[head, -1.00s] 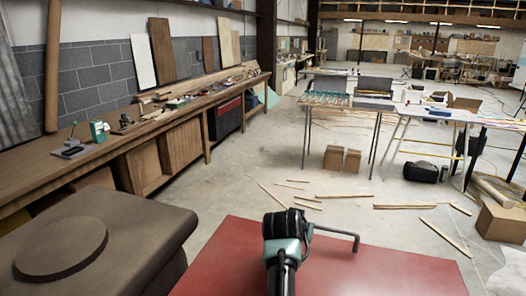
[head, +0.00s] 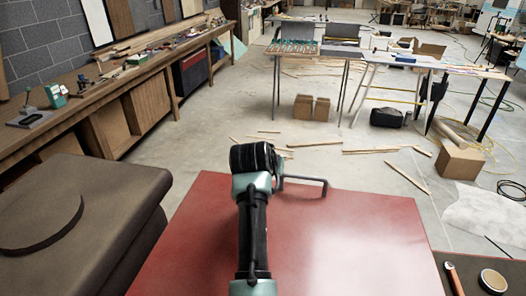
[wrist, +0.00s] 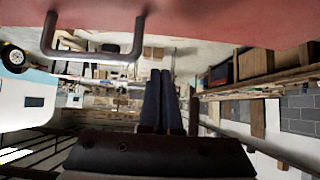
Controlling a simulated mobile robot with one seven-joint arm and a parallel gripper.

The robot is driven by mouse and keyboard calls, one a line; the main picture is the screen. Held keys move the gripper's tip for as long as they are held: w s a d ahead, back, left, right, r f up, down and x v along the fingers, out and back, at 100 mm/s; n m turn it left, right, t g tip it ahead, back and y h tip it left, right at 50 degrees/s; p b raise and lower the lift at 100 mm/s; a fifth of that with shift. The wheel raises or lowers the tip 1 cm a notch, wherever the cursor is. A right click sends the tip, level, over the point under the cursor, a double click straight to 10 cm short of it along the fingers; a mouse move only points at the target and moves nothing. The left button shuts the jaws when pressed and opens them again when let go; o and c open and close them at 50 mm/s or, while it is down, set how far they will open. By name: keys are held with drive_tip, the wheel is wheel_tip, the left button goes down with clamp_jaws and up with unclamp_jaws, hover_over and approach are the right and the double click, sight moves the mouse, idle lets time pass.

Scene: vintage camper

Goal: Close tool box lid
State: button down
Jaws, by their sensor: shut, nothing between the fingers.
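The red tool box lid (head: 330,245) is a broad, flat red panel filling the lower middle of the head view. A dark bar handle (head: 308,180) stands at its far edge. In the wrist view, which is upside down, the lid (wrist: 225,20) runs along the top and the handle (wrist: 95,55) is at the upper left. My gripper (wrist: 160,75) is shut and empty, its two dark fingers together, beside the handle and apart from it in that view. In the head view my arm hides the fingers. The inside of the tool box is not visible.
A brown cushioned seat (head: 75,205) stands close to the lid's left. A long wooden workbench (head: 120,75) runs along the left wall. Tables (head: 440,68) and boxes stand beyond. Small items lie on a dark surface (head: 478,275) at the lower right. Floor beyond the lid is mostly open.

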drive_tip(key=s+a+r+n+t+b, duration=0.1)
drive_tip(key=s+r+t, duration=0.25)
drive_tip(key=r, duration=0.55)
drive_tip(key=s+a+r+t+y+b, duration=0.1)
drive_tip(key=s+a+r+t+b, duration=0.15)
drive_tip(key=s+r, duration=0.45)
drive_tip(key=s+a+r+n+t, duration=0.1)
drive_tip(key=s+r+t, duration=0.25)
drive_tip(key=r, duration=0.75)
drive_tip(key=s+r+t+y, duration=0.1)
drive_tip(key=s+r+t, duration=0.3)
drive_tip(key=s+r, duration=0.2)
drive_tip(key=s+a+r+n+t+b, duration=0.1)
drive_tip(key=s+r+t, duration=0.3)
drive_tip(key=s, duration=0.7)
drive_tip(key=shift+a+r+y, duration=0.2)
drive_tip(key=shift+r+y, duration=0.2)
drive_tip(key=shift+r, duration=0.5)
